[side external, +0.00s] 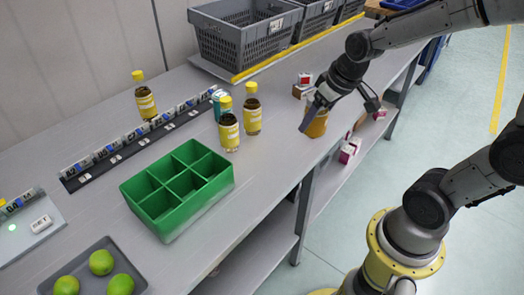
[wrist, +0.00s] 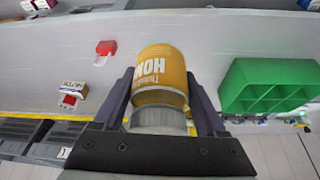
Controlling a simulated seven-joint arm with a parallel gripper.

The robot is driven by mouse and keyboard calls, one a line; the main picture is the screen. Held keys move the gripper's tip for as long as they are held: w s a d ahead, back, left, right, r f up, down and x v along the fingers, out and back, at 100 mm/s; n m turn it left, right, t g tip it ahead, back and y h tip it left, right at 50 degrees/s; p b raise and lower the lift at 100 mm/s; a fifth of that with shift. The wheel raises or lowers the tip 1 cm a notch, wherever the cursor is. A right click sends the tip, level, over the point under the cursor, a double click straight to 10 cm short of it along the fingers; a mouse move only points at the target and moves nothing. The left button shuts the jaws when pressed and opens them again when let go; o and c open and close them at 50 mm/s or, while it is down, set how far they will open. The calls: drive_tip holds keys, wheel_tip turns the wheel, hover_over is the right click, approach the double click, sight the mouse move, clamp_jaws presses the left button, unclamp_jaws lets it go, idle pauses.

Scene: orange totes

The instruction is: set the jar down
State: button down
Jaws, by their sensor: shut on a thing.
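The jar (side external: 316,125) is amber-orange and sits in my gripper (side external: 313,110) near the bench's front edge, in the right half of the side view. In the wrist view the jar (wrist: 160,72) stands between the two dark fingers, which are shut on its sides. White lettering reading "HON" shows on its label, and a pale grey lid end (wrist: 160,119) faces the wrist camera. I cannot tell whether the jar's base touches the grey bench top (side external: 275,150) or hangs just above it.
A green divided box (side external: 180,190) stands left of the jar, with yellow-capped bottles (side external: 228,130) behind it. Small red-and-white boxes (side external: 303,86) lie just behind my gripper. Grey crates (side external: 245,40) line the back. Bare bench lies between the jar and the green box.

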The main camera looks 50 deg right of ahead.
drive_tip(key=a+r+n, duration=0.1)
drive_tip(key=a+n, duration=0.1)
drive_tip(key=a, duration=0.2)
drive_tip(key=shift+y, duration=0.3)
drive_tip(key=w+f, duration=0.3)
drive_tip(key=w, duration=0.1)
drive_tip(key=w+f, duration=0.3)
drive_tip(key=w, duration=0.2)
drive_tip(key=w+d+f, duration=0.1)
drive_tip(key=w+f, duration=0.2)
drive_tip(key=w, duration=0.2)
drive_tip(key=shift+f, duration=1.95)
drive_tip(key=shift+f, duration=0.15)
unclamp_jaws()
